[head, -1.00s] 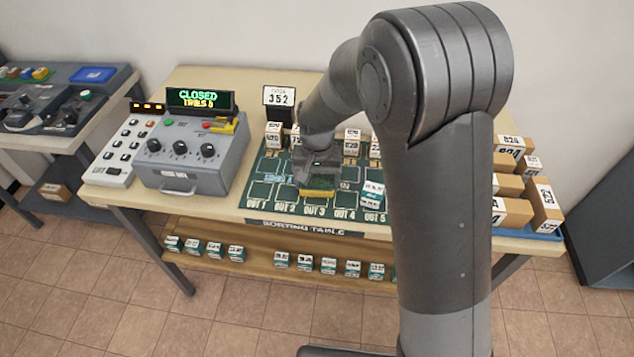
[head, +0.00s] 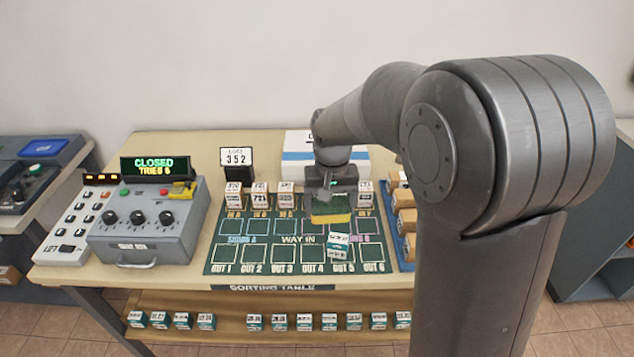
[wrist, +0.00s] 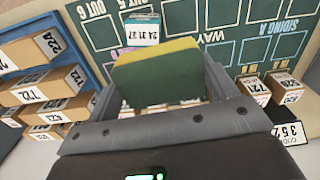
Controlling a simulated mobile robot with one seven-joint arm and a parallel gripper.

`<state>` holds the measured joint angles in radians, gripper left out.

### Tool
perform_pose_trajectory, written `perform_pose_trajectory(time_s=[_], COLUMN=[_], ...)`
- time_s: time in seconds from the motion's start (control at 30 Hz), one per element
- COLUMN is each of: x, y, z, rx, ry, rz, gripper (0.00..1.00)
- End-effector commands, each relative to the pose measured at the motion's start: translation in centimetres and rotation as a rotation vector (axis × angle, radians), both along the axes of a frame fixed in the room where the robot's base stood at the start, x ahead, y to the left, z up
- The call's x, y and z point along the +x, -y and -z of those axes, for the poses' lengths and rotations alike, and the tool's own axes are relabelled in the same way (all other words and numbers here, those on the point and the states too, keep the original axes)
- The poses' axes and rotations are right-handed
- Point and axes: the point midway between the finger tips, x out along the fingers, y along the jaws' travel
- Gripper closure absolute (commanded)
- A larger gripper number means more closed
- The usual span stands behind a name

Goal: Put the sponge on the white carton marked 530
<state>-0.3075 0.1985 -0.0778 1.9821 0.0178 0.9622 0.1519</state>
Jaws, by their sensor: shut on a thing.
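My gripper (head: 330,201) is shut on a sponge (head: 331,211), yellow on one side and dark green on the other. In the wrist view the sponge (wrist: 158,76) sits between the fingers, above the green board (head: 225,240). In the head view it is over the board's right half, behind a small white-and-teal carton (head: 339,246) near OUT 5. I cannot make out 530 on any label.
A larger white box with a blue band (head: 298,157) stands behind the gripper. A card reading 352 (head: 236,157) is left of it. The grey control box (head: 150,225) is at left, its display reading CLOSED. Brown cartons (head: 405,221) stand in a blue tray at right.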

Motion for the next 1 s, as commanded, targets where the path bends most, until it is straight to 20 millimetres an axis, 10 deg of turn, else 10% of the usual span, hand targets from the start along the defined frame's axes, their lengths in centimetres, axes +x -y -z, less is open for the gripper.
perform_pose_trajectory(time_s=[0.6,1.0], x=[18.5,22.7], y=[9.2,13.3], z=[-5.9,-7.2], rx=[-0.003,0.001], ry=[0.001,0.000], rz=[0.057,0.068], gripper=[0.42,0.42])
